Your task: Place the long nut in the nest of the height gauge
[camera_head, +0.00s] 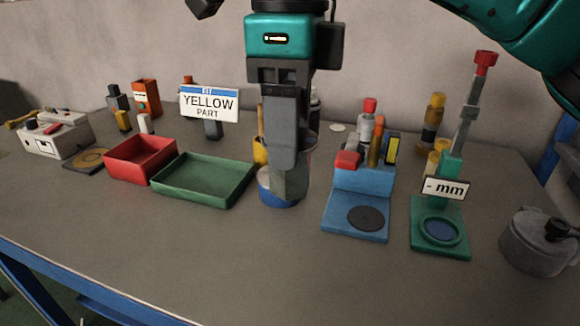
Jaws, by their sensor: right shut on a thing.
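The height gauge with a "- mm" display (446,187) stands at the right on a green base (424,246). Its nest (440,231) is a round, dark blue recess inside a green ring and looks empty. My right gripper (289,198) points down in the middle of the view, left of the gauge and well apart from it. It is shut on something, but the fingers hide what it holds. I cannot make out the long nut anywhere. My left gripper is not clearly in view.
A blue fixture with a dark disc (366,217) stands between my right gripper and the height gauge. A blue-and-white round container (268,197) is behind the fingers. Red (127,172) and green (188,190) trays lie left. A grey pot (530,243) is far right. The front table is clear.

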